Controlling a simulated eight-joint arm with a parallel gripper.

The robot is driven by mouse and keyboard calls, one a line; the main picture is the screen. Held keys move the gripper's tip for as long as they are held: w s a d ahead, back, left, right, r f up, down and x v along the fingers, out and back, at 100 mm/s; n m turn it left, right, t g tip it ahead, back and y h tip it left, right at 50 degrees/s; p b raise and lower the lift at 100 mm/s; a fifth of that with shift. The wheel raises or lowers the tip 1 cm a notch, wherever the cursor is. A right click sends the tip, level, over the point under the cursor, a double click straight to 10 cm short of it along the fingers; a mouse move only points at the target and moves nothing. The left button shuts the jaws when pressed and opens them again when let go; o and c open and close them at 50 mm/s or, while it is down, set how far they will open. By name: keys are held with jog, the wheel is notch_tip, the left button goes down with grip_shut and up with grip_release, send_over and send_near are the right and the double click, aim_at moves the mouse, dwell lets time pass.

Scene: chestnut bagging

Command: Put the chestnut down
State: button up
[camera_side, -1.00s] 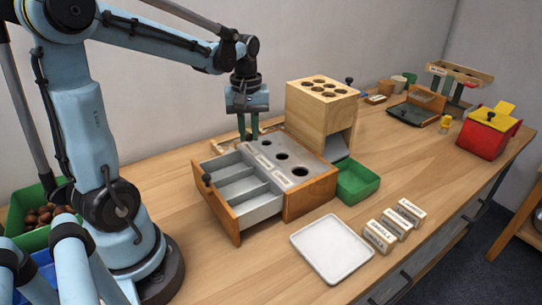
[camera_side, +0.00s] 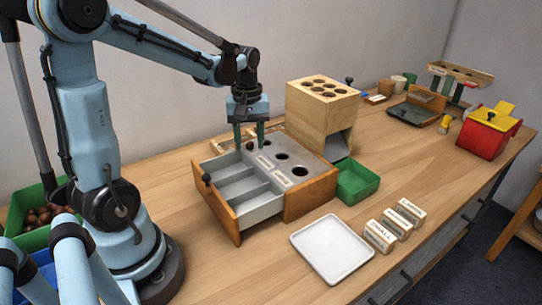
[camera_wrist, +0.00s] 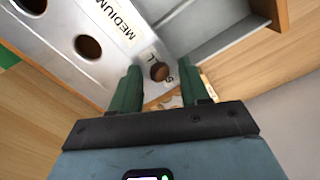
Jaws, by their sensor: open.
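A small brown chestnut (camera_wrist: 159,71) is near the word SMALL, of which part shows, on the grey top of the sorting box (camera_side: 310,185). It also shows in the side view (camera_side: 250,146), under my gripper (camera_side: 249,142). My gripper's green fingers (camera_wrist: 164,88) are spread, one on each side of the chestnut, with gaps to it. I cannot tell whether the chestnut rests on the top, sits in a hole or is still in the air. The medium hole (camera_wrist: 88,47) is open beside it.
The box's drawer (camera_side: 240,232), with three compartments, is pulled out. A wooden block with holes (camera_side: 315,107) stands behind the box. A green tray (camera_side: 357,182), white tray (camera_side: 331,277) and labelled blocks (camera_side: 380,236) lie to the right. A green bin (camera_side: 30,240) of chestnuts is at left.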

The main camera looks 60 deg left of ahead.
aim_at(250, 142)
notch_tip(250, 142, up, 12)
jog(key=s+d+f+m+t, duration=0.1)
jog(key=d+f+m+t, duration=0.2)
jog(key=d+m, duration=0.3)
jog(key=s+d+f+m+t, duration=0.2)
jog(key=d+f+m+t, duration=0.2)
jog(key=d+m, duration=0.2)
jog(key=shift+s+d+f+m, duration=0.2)
jog(key=shift+d+f+m, duration=0.2)
jog(key=shift+d, duration=0.75)
